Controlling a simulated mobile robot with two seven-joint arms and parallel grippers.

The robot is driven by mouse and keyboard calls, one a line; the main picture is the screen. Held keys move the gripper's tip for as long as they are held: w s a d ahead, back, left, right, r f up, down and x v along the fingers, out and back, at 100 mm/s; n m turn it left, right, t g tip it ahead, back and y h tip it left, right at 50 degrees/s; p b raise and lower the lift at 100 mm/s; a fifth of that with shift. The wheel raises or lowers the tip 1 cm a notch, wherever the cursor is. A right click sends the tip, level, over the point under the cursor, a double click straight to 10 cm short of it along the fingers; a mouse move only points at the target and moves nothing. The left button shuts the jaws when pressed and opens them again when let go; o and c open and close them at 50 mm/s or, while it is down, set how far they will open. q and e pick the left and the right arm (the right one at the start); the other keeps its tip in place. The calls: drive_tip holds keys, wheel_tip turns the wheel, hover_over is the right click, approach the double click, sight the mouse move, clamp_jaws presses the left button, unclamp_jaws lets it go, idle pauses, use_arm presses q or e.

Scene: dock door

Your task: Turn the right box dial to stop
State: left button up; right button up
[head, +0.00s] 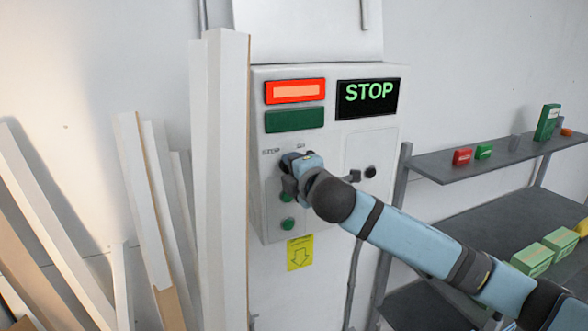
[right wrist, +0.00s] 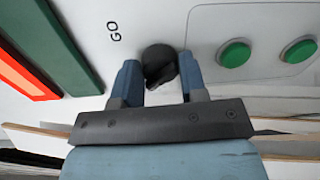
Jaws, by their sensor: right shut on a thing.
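The grey control box (head: 333,137) hangs on the wall in the head view. Its display (head: 367,97) reads STOP in green, the red lamp (head: 295,91) is lit and the green lamp (head: 295,120) is dark. My right gripper (head: 294,163) reaches the box's left side, under the STOP and GO labels. In the right wrist view, the black dial (right wrist: 159,65) sits between the two blue fingers of my right gripper (right wrist: 160,77), which is shut on it. A GO label shows beside it. The dial's pointing direction is hard to tell. My left gripper is out of view.
Green buttons (head: 287,224) sit below the dial, close to my gripper. A black knob (head: 370,172) is on the box's right panel. Tall white boards (head: 221,180) lean just left of the box. A shelf (head: 490,152) with small boxes stands right.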

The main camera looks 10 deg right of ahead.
drive_tip(key=shift+r, duration=0.15)
drive_tip(key=o, duration=0.8)
drive_tip(key=shift+o, duration=0.5)
drive_tip(key=f+b+v, duration=0.1)
drive_tip(key=b+v, duration=0.2)
drive_tip(key=v, duration=1)
drive_tip(key=shift+s+r+b, duration=0.35)
drive_tip(key=shift+s+r, duration=0.05)
drive_tip(key=shift+r, duration=0.05)
drive_tip(key=shift+f, duration=0.1)
